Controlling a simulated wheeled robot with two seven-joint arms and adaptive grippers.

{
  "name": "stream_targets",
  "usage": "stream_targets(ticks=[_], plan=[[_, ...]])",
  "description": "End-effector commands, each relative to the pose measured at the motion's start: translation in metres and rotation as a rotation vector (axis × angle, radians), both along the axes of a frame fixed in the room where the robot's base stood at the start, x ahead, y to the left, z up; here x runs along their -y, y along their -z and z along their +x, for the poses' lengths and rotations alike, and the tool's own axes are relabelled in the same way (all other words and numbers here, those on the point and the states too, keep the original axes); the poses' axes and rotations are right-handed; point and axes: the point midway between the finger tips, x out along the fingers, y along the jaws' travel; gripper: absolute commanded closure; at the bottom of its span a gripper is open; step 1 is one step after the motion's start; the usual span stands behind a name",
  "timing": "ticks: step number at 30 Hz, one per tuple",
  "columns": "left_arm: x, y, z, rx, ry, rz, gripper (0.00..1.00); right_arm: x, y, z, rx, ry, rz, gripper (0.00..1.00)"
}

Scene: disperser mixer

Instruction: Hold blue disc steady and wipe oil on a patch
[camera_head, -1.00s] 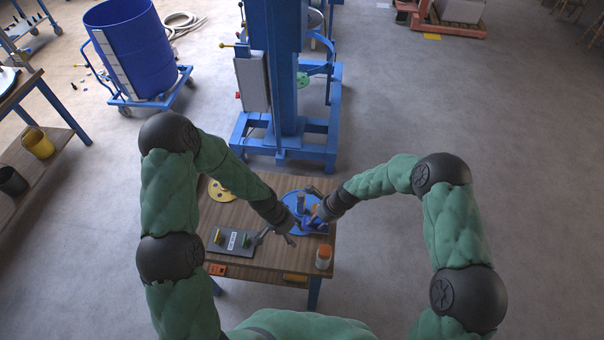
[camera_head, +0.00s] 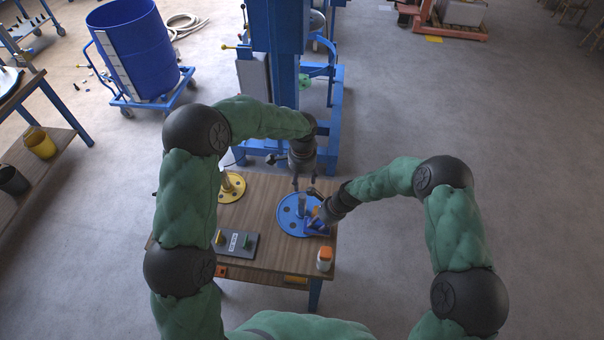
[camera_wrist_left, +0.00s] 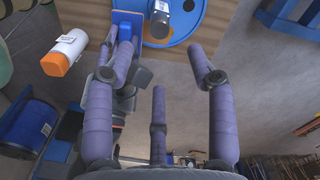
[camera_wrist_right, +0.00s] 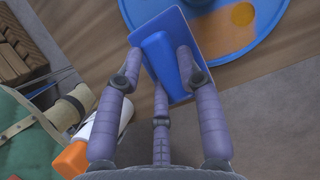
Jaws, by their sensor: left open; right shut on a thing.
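The blue disc (camera_head: 287,222) lies flat on the wooden table with an upright grey hub (camera_head: 301,204) at its middle. It also shows in the left wrist view (camera_wrist_left: 183,32). An orange-brown oil patch (camera_wrist_right: 241,14) marks the disc in the right wrist view. My left gripper (camera_head: 303,187) is open and empty, above the disc's far side, with fingers pointing down. My right gripper (camera_wrist_right: 160,56) is shut on the handle of a blue wiping pad (camera_wrist_right: 178,85). The pad is by the disc's near right edge; I cannot tell whether it touches the disc.
A dark board with a label (camera_head: 235,244) lies left of the disc, and a yellow disc (camera_head: 231,188) behind the board. The blue machine frame (camera_head: 286,90) rises just beyond the table.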

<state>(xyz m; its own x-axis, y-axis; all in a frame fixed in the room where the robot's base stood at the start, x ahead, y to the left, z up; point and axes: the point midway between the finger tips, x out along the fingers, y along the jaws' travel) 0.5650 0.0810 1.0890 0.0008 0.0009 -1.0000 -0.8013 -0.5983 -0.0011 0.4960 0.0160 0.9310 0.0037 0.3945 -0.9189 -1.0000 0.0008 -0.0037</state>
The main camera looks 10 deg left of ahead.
Motion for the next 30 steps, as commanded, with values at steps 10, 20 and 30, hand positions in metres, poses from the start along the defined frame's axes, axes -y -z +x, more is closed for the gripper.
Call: stream_targets(ticks=[10,20,30], plan=[[0.000,0.061,-0.001,-0.004,0.000,0.000,0.44,0.000,0.000,0.000,0.000,0.000,0.000,0.95],[0.000,0.092,0.000,0.000,-0.001,-0.001,0.44,0.000,0.000,0.000,0.000,0.000,0.000,0.95],[0.000,0.095,0.000,0.000,-0.002,-0.001,0.44,0.000,0.000,0.000,0.000,0.000,0.000,0.95]])
